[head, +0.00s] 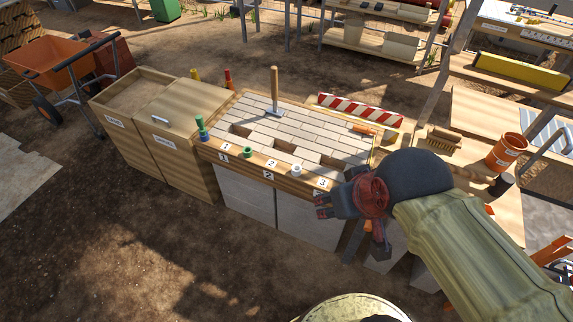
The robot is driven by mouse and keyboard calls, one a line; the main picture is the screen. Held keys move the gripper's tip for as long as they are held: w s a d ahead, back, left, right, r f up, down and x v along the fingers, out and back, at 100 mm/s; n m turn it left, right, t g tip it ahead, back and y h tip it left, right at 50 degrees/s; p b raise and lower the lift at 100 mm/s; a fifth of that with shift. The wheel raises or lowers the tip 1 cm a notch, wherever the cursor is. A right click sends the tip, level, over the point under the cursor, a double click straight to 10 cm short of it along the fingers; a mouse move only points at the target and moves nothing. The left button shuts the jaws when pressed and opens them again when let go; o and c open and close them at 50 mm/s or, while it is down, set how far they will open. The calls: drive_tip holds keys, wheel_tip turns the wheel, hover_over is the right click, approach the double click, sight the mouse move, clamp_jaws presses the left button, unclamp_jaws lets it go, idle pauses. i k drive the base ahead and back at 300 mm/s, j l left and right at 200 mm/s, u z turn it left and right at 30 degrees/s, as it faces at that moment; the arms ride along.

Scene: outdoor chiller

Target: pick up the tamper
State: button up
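The tamper has an upright wooden handle (275,86) and a flat metal foot (272,113). It stands on the far part of a wooden-framed bench top (210,152) laid with pale paving bricks. My gripper (349,224) is at the front right corner of the bench, to the right of and nearer than the tamper, well apart from it. Its two dark, red-marked fingers are spread, and I see nothing between them.
Small green (247,146) and white (297,169) pieces stand along the bench's front edge, by numbered labels. A green and blue peg (202,128) stands at its left corner. A striped barrier board (355,108) lies behind. Wooden bins (175,135) adjoin on the left.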

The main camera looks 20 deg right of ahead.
sight(273, 110)
drive_tip(key=i+j+z, duration=0.15)
drive_tip(key=i, duration=0.3)
drive_tip(key=i+j+z, duration=0.2)
drive_tip(key=i+j, duration=0.15)
drive_tip(key=i, duration=0.1)
